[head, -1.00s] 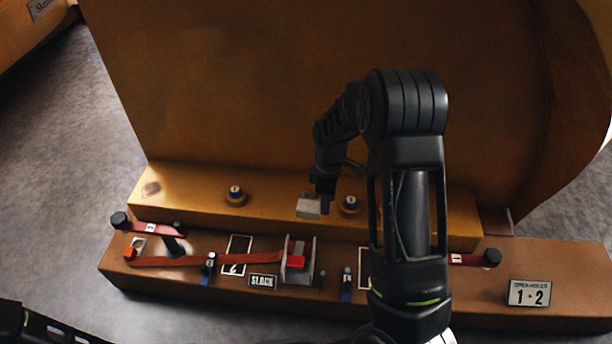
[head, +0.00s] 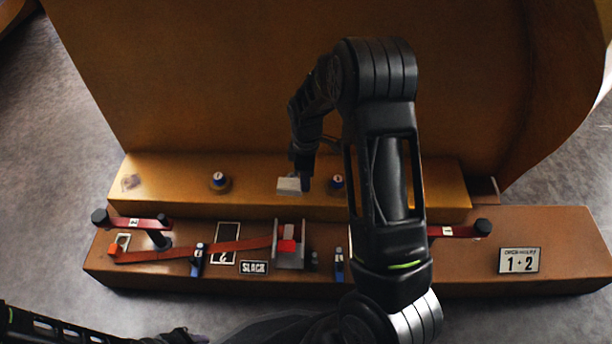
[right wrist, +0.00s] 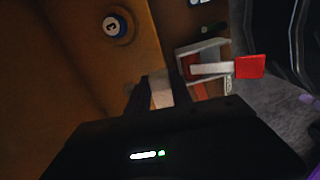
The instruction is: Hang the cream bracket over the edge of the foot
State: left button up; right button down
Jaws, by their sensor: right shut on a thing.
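The cream bracket (head: 289,186) is a small pale block in the head view, at the front of the casting's ochre foot (head: 405,195), between two round knobs. My right gripper (head: 303,183) is shut on it from above. In the right wrist view the cream bracket (right wrist: 161,92) shows between the dark fingers (right wrist: 156,98), partly hidden by them. I cannot tell whether the bracket touches the foot's edge.
In front runs a brown beam (head: 580,250) with a grey holder (head: 290,262) carrying a red block (head: 287,246), a red strap (head: 190,250), a SLACK plate (head: 254,267) and dark-ended red bars (head: 138,223). My right arm hides part of the beam.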

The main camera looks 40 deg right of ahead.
jog(key=b, duration=0.4)
send_over(306, 202)
jog(key=shift+f, duration=3.1)
jog(key=shift+f+b, duration=0.45)
jog(key=shift+f, duration=0.45)
jog(key=c, duration=1.1)
grip_release()
jog(key=shift+o, duration=0.2)
jog(key=shift+r, duration=0.15)
notch_tip(306, 202, up, 8)
jog(key=p, duration=0.3)
jog(key=shift+f+p, duration=0.2)
jog(key=shift+p, duration=0.1)
